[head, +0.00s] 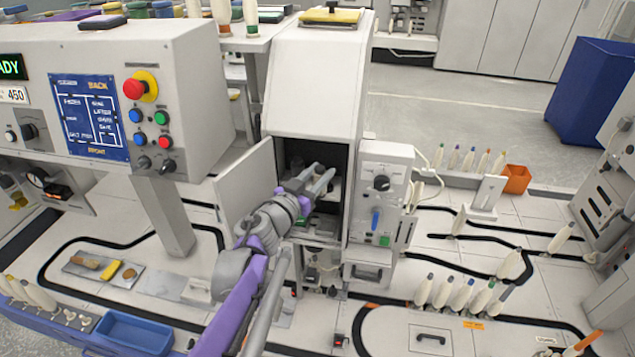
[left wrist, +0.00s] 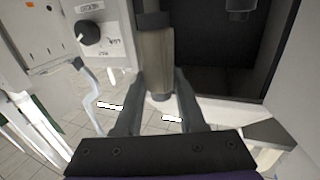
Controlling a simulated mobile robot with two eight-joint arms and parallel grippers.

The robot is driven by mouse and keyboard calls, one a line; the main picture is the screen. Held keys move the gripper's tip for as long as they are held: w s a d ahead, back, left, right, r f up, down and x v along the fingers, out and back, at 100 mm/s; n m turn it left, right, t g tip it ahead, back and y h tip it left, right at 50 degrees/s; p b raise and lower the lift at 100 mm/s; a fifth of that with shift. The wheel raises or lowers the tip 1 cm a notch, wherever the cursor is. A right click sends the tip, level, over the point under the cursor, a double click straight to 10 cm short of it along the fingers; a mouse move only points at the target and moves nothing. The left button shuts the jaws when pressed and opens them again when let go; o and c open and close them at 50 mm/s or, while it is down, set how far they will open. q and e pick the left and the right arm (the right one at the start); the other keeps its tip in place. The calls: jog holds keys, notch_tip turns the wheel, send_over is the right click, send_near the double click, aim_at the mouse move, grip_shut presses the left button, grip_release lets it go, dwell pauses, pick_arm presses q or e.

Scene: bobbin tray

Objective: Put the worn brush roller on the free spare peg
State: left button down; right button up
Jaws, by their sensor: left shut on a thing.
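My left gripper (head: 326,180) reaches into the open front of the white machine housing (head: 318,80). In the left wrist view its two dark fingers (left wrist: 158,100) are shut on a worn-looking beige-brown roller (left wrist: 157,58) with a dark collar near its upper part. The roller's top runs out of that view; its lower end shows between the fingers. In the head view I cannot clearly make out the roller at the gripper. A short grey cylindrical part (left wrist: 240,8) shows at the top of the wrist view; I cannot tell whether it is a peg. My right gripper is not in view.
The open door (head: 246,195) stands left of the housing opening. A control box with a black knob (head: 381,184) stands close on the right, also in the wrist view (left wrist: 88,33). The dark cavity (left wrist: 215,60) has a pale edge.

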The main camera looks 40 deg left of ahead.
pick_arm(q)
jog(key=w+a, duration=0.2)
jog(key=w, duration=0.1)
jog(key=w+a, duration=0.1)
jog(key=w, duration=0.3)
jog(key=w+a+b, duration=0.1)
jog(key=w+a, duration=0.1)
jog(key=w, duration=0.1)
jog(key=shift+w+a, duration=0.2)
jog(key=shift+a, duration=0.15)
jog(key=shift+f+b, duration=0.5)
jog(key=shift+f, duration=0.1)
jog(key=shift+f, duration=0.2)
jog(key=shift+f+b, duration=1.8)
jog(key=shift+f, duration=0.65)
jog(key=shift+c, duration=2.1)
grip_release()
jog(key=shift+s, duration=0.1)
